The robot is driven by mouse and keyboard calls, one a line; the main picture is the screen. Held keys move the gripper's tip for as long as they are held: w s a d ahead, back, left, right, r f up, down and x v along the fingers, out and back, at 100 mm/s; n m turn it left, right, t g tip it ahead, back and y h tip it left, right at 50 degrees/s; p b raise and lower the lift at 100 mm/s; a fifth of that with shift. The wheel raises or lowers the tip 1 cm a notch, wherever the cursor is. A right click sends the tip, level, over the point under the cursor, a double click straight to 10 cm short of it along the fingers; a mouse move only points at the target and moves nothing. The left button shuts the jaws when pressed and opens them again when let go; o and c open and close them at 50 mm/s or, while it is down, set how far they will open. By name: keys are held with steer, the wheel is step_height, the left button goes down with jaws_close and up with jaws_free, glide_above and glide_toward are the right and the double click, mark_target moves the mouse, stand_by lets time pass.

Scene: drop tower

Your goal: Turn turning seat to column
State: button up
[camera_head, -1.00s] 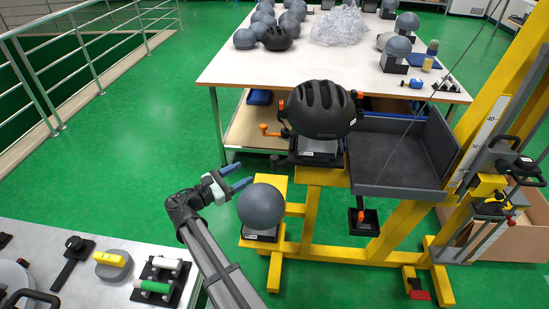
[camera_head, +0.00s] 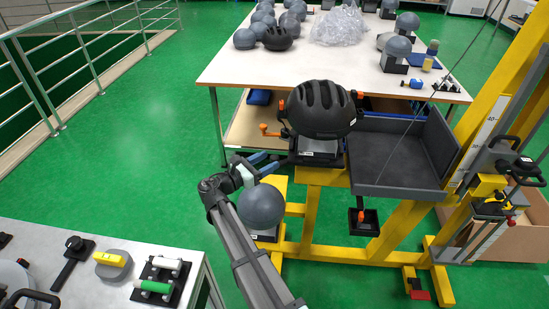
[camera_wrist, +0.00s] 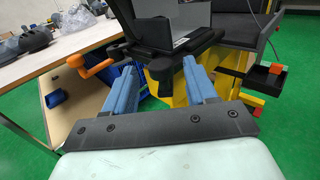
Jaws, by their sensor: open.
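The turning seat (camera_head: 302,158) is a dark block with a grey plate, on the yellow frame left of the grey drop tray. A black helmet (camera_head: 320,108) sits on it. An orange-knobbed handle (camera_head: 268,131) sticks out to its left, and shows in the wrist view too (camera_wrist: 76,61). The seat (camera_wrist: 168,39) fills the top centre of the wrist view. The yellow column (camera_head: 512,75) leans up at the right. My gripper (camera_head: 272,162) is open, its blue fingers just left of the seat and apart from the knob. In the wrist view my gripper (camera_wrist: 158,72) points at the seat's underside.
A grey ball on a base (camera_head: 261,207) stands on a yellow foot close below my gripper. The grey tray (camera_head: 400,160) lies between seat and column. A white table (camera_head: 235,75) with several grey headforms is behind. Green floor to the left is free.

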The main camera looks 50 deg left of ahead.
mark_target(271, 159)
steer(key=shift+w, duration=1.9)
steer(key=shift+c, duration=0.4)
jaws_close()
